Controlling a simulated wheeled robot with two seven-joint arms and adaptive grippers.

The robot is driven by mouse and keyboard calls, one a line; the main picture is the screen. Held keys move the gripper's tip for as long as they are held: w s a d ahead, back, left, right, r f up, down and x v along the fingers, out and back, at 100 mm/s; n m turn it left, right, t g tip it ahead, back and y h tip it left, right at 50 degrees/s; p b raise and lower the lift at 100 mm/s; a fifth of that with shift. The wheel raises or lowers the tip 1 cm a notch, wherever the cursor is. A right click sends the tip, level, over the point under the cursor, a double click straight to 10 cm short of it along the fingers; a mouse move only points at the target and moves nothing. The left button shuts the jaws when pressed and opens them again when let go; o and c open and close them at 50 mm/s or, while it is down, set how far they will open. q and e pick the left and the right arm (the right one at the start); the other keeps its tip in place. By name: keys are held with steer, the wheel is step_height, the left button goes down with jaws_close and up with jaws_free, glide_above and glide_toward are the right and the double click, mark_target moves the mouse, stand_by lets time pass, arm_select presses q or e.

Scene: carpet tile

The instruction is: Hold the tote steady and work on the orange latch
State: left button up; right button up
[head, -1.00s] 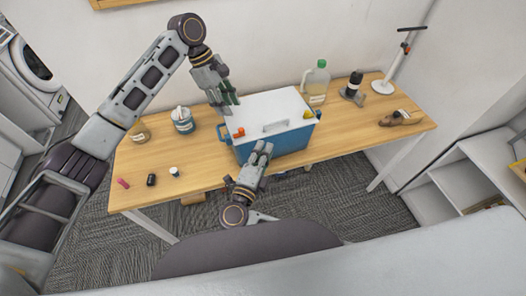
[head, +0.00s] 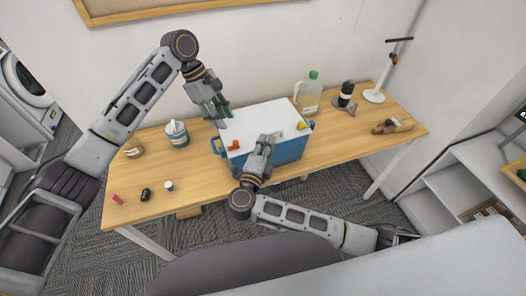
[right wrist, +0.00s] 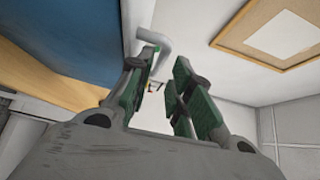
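The blue tote (head: 291,150) with a white lid (head: 262,113) stands on the table. The orange latch (head: 233,146) is at the lid's front-left corner, and a yellow latch (head: 303,125) is at the right. My left gripper (head: 223,108) hangs by the lid's back-left edge, behind the orange latch; its finger gap is unclear. My right gripper (head: 269,138) reaches over the lid's front part, right of the orange latch, and hides the lid handle. In the right wrist view its green-padded fingers (right wrist: 166,65) stand apart; a pale bent bar (right wrist: 152,38) shows by the tips, and whether they touch it is unclear.
On the wooden table (head: 200,172), a jar (head: 134,148) and a tub (head: 177,134) stand left, with small items (head: 146,195) in front. A green-capped jug (head: 309,97), dark bottle (head: 346,95), lamp (head: 374,95) and brown object (head: 391,127) are right. White shelves (head: 450,185) stand at right.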

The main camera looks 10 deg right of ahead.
mark_target(270, 133)
steer(key=shift+x, duration=2.75)
jaws_close()
